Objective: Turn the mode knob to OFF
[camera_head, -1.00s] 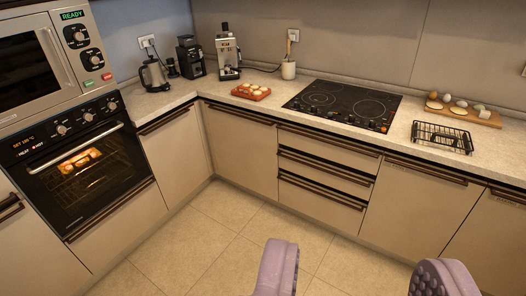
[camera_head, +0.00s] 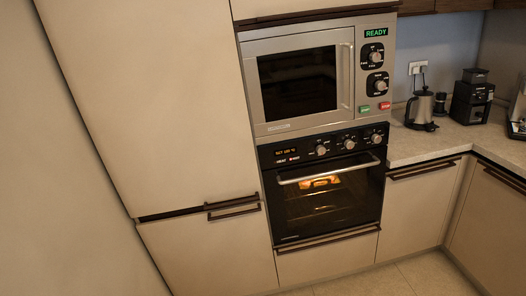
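The black built-in oven (camera_head: 330,215) stands in a tall cabinet, its door shut and its inside lit. Its control strip carries three round knobs: a left one (camera_head: 321,150), a middle one (camera_head: 349,144) and a right one (camera_head: 376,138). Their labels are too small to read, so I cannot tell which is the mode knob. Food in a dish (camera_head: 320,183) glows behind the oven glass. Above, the microwave (camera_head: 300,85) has an upper knob (camera_head: 376,58) and a lower knob (camera_head: 378,86). My gripper is out of view.
The oven door handle (camera_head: 328,170) sticks out below the knobs. A tall cabinet (camera_head: 150,110) fills the left. At the right, a kettle (camera_head: 421,110) and a coffee grinder (camera_head: 472,97) stand on the counter (camera_head: 430,145). Some floor (camera_head: 425,275) shows clear at the lower right.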

